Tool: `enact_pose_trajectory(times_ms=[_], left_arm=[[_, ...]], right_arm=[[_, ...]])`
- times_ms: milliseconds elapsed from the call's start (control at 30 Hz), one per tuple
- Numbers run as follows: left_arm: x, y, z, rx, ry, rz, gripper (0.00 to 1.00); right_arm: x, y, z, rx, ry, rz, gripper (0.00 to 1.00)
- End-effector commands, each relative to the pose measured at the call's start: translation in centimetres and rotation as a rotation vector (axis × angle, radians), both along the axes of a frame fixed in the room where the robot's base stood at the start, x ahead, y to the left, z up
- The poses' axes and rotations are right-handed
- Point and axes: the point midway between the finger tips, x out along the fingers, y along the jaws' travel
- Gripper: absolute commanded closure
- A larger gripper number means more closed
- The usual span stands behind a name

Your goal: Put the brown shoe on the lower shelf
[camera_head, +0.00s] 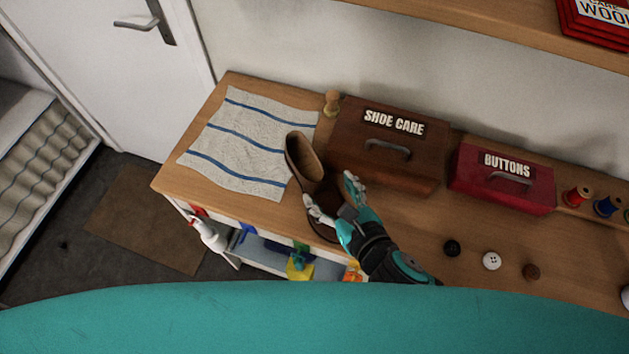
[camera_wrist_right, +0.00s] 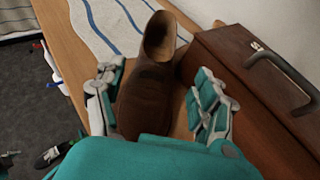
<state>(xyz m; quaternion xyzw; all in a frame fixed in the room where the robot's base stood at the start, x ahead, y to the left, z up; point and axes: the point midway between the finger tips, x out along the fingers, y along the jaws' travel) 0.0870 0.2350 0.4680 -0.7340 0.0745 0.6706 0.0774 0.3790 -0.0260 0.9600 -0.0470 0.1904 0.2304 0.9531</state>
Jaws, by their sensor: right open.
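The brown shoe (camera_head: 304,164) stands on the wooden table top, its heel end over the edge of the striped cloth and its toe towards me. It lies just left of the shoe care box. My right gripper (camera_head: 332,196) is open, with one finger on each side of the shoe. In the right wrist view the shoe (camera_wrist_right: 147,92) sits between the two spread fingers (camera_wrist_right: 155,105), and I cannot tell whether they touch it. The lower shelf (camera_head: 275,257) shows partly under the table's front edge. My left gripper is not in view.
A shoe care box (camera_head: 355,157) stands close to the right of the shoe, with a red buttons box (camera_head: 480,178) beyond it. Several items, including a yellow one (camera_head: 300,268), and a white spray bottle (camera_head: 206,234) are below the table top. Loose buttons (camera_head: 491,261) lie at right.

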Motion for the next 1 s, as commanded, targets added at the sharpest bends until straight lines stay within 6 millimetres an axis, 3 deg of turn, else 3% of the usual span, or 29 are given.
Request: enact_pose_trajectory(times_ms=[267, 500, 800, 1000], left_arm=[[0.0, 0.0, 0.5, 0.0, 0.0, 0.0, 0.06], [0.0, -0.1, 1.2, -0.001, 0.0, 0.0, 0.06], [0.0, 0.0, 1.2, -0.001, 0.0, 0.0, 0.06], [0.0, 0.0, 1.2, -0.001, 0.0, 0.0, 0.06]], right_arm=[[1.8, 1.1, -0.8, 0.002, 0.001, -0.001, 0.29], [4.6, 2.7, -2.2, 0.001, 0.002, -0.001, 0.29], [5.1, 3.0, -2.6, 0.001, 0.003, 0.0, 0.29], [5.1, 3.0, -2.6, 0.0, 0.002, 0.001, 0.53]])
